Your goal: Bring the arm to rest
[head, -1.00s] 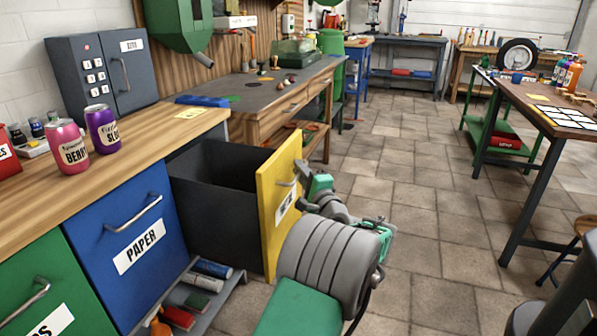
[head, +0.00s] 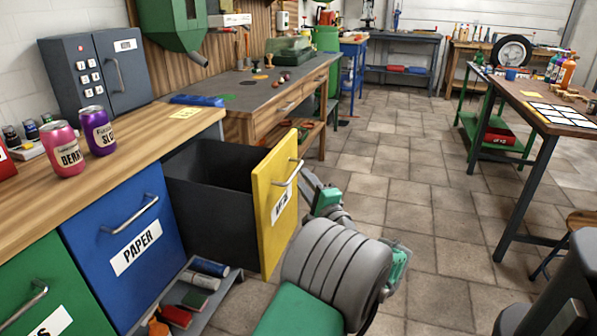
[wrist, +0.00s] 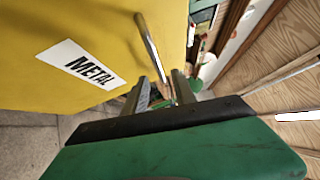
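My gripper (head: 309,178) is just right of the open yellow drawer front (head: 264,215) in the head view, partly hidden by my arm. The drawer's bar handle (head: 288,175) shows on that front, with no finger visibly closed around it. In the wrist view, my gripper's two grey fingers (wrist: 160,90) stand apart. The handle (wrist: 149,48) lies just ahead of them, its near end lined up with the gap. The yellow front (wrist: 90,30) with its METAL label fills the upper left there. I see nothing held.
The drawer's dark bin (head: 215,210) stands pulled out from the wooden counter (head: 130,140). A blue PAPER drawer (head: 125,240) is shut beside it. Two cans (head: 98,130) stand on the counter. The tiled floor (head: 385,185) right of the drawer is clear up to the workbench (head: 560,115).

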